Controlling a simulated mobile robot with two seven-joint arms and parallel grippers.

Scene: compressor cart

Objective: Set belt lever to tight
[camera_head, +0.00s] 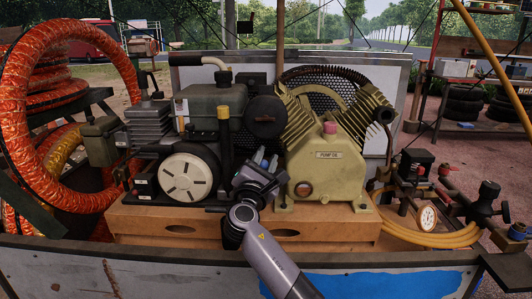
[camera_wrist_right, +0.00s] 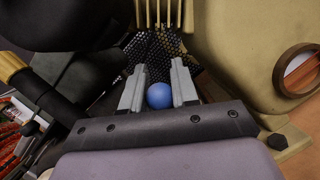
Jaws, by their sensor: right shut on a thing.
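The belt lever shows only as its round blue knob (camera_wrist_right: 159,95) in the right wrist view; the rest of the lever is hidden. My right gripper (camera_wrist_right: 159,85) has one finger on each side of this knob and is shut on it. In the head view my right gripper (camera_head: 265,163) reaches in from below, between the engine (camera_head: 187,177) with its round white cover and the cream pump (camera_head: 333,165). I cannot tell the lever's tilt or setting. My left gripper is not in view.
A black mesh belt guard (camera_wrist_right: 155,50) lies beyond the fingertips. A black post with a yellow cap (camera_head: 223,112) stands close left of my gripper. The wooden base (camera_head: 150,222) and the cart's front wall (camera_head: 180,270) lie below. Gauge and valves (camera_head: 427,217) are at right.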

